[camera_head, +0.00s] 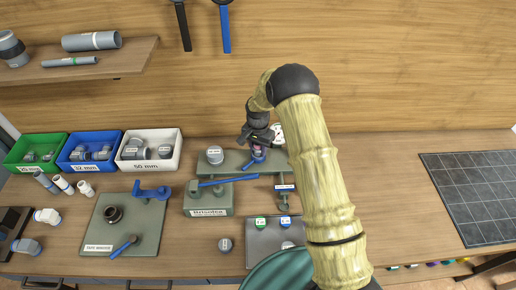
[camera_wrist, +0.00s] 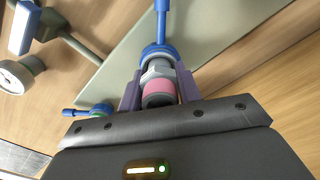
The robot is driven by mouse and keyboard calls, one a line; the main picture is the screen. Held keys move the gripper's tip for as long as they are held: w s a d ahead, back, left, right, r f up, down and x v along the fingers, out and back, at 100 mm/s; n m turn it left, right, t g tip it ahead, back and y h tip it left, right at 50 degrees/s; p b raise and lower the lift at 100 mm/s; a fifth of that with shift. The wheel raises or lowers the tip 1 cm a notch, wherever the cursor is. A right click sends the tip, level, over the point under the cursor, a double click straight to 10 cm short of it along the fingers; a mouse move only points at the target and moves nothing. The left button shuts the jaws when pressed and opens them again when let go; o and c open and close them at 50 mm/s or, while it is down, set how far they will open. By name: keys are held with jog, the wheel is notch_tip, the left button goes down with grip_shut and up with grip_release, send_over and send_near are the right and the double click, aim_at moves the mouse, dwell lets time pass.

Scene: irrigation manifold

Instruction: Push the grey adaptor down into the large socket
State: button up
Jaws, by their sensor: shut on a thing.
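My gripper (camera_head: 258,152) is at the back of the grey-green plate (camera_head: 225,162) in the head view. In the wrist view, its purple fingers (camera_wrist: 160,80) are shut on the grey adaptor (camera_wrist: 158,68), a hex-shaped grey piece with a pink band and dark end toward the camera. The adaptor's far end meets a blue ring-shaped fitting (camera_wrist: 156,50) with a long blue handle. I cannot tell how deep it sits. The large socket's mouth is hidden behind the adaptor and fingers.
Green, blue and white bins (camera_head: 150,150) stand at the left. A box with a blue-handled valve (camera_head: 208,205) and a clamp stand (camera_head: 284,190) are close in front of the plate. A dark gridded panel (camera_head: 475,190) lies at the right, with bare table before it.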

jog(key=shift+s+f, duration=0.2)
jog(key=shift+f, duration=0.1)
